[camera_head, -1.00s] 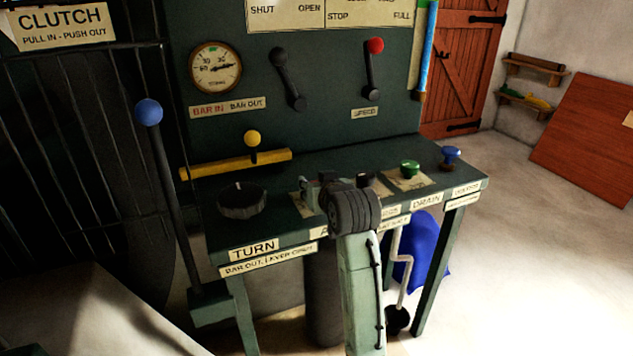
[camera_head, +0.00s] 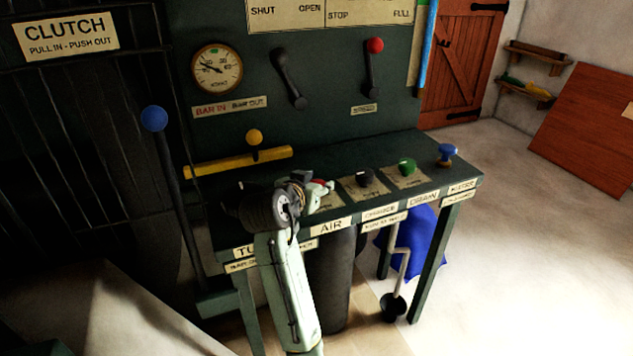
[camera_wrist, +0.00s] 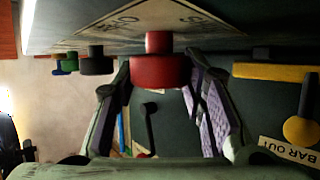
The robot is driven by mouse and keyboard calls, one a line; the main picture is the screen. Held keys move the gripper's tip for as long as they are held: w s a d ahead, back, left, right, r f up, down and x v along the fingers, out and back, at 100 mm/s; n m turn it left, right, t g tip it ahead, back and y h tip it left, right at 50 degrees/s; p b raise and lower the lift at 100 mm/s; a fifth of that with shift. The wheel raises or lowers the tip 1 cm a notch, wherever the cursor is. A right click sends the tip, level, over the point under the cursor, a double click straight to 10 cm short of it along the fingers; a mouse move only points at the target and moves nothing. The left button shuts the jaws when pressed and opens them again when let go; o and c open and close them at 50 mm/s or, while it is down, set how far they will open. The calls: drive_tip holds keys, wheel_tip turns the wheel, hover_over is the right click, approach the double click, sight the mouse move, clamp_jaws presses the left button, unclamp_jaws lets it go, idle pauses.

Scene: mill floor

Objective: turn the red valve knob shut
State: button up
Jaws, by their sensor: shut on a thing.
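The red valve knob (camera_wrist: 160,71) sits on its short stem between my two fingers in the wrist view. My gripper (camera_wrist: 160,82) is shut on it, with a finger on either side. In the head view my gripper (camera_head: 322,190) is over the bench top behind the AIR label, and small red parts of the knob (camera_head: 330,185) show beside the fingers. Most of the knob is hidden there by my gripper. A lettered plate (camera_wrist: 130,20) lies under the knob, partly cut off.
A black knob (camera_head: 364,178), a green knob (camera_head: 407,167) and a blue knob (camera_head: 447,154) stand to the right. A yellow bar (camera_head: 225,165), a blue-balled lever (camera_head: 154,118) and a round gauge (camera_head: 217,69) are to the left and behind.

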idle(0.4)
drive_tip(key=o, duration=1.2)
drive_tip(key=shift+c, duration=0.2)
drive_tip(key=v, duration=1.2)
drive_tip(key=shift+a, duration=0.15)
drive_tip(key=shift+w, duration=0.1)
